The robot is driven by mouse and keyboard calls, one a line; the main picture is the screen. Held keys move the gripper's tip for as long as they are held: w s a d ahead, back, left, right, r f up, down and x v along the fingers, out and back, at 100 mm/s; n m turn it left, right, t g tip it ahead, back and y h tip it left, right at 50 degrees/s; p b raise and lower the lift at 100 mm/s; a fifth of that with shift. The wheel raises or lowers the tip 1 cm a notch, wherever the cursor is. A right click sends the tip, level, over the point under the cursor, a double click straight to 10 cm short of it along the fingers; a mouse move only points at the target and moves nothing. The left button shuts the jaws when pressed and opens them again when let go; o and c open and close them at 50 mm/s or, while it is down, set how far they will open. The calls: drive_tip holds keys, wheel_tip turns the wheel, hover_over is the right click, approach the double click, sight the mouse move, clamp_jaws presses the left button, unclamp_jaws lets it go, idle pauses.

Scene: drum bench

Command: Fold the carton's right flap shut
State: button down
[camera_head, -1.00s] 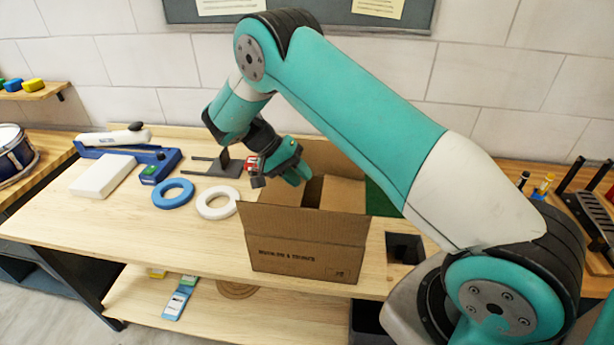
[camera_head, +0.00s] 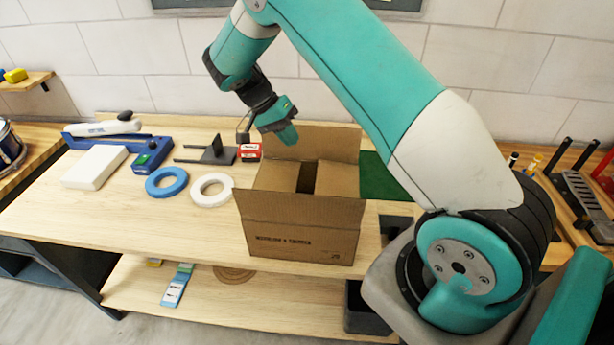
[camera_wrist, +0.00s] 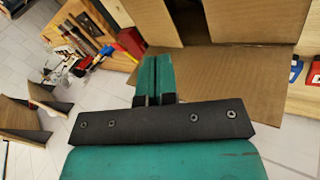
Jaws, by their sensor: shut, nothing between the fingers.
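The open-topped brown carton (camera_head: 300,240) stands on the bench in the head view. Its right flap (camera_head: 338,179) and left flap (camera_head: 275,177) both lie folded inward over the top, with a dark gap between them. The back flap (camera_head: 335,142) stands up, and the front flap (camera_head: 300,208) hangs outward at the front. My gripper (camera_head: 291,137) is shut and empty, above the back left of the carton by the back flap. In the wrist view its teal fingers (camera_wrist: 155,75) are together, with a wide cardboard flap (camera_wrist: 230,80) beside and below them.
A blue ring (camera_head: 166,183), a white ring (camera_head: 211,190), a dark metal stand (camera_head: 212,152) and a red box (camera_head: 249,152) lie left of the carton. A green mat (camera_head: 377,175) lies behind right. A tool rack (camera_head: 590,200) stands far right.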

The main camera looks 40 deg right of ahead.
drive_tip(key=s+d+m+t+y+b, duration=0.3)
drive_tip(key=s+d+m+b, duration=0.25)
drive_tip(key=m+b, duration=0.2)
drive_tip(key=m+t+y+b, duration=0.2)
drive_tip(key=m+t+b, duration=0.15)
drive_tip(key=m, duration=0.35)
approach(321, 189)
drive_tip(key=shift+g, duration=0.35)
drive_tip(key=f+p, duration=0.1)
drive_tip(key=f, duration=0.2)
drive_tip(key=w+f+p, duration=0.1)
drive_tip(key=f, duration=0.3)
drive_tip(key=shift+w+a+f+p, duration=0.15)
drive_tip(key=shift+w+p, duration=0.05)
drive_tip(key=shift+p, duration=0.15)
drive_tip(key=shift+f, duration=0.1)
drive_tip(key=shift+w+a+f+b, duration=0.1)
drive_tip(key=shift+f+b, duration=0.5)
drive_tip(key=shift+f, duration=0.25)
drive_tip(key=shift+a+f, duration=0.1)
drive_tip(key=shift+r, duration=0.2)
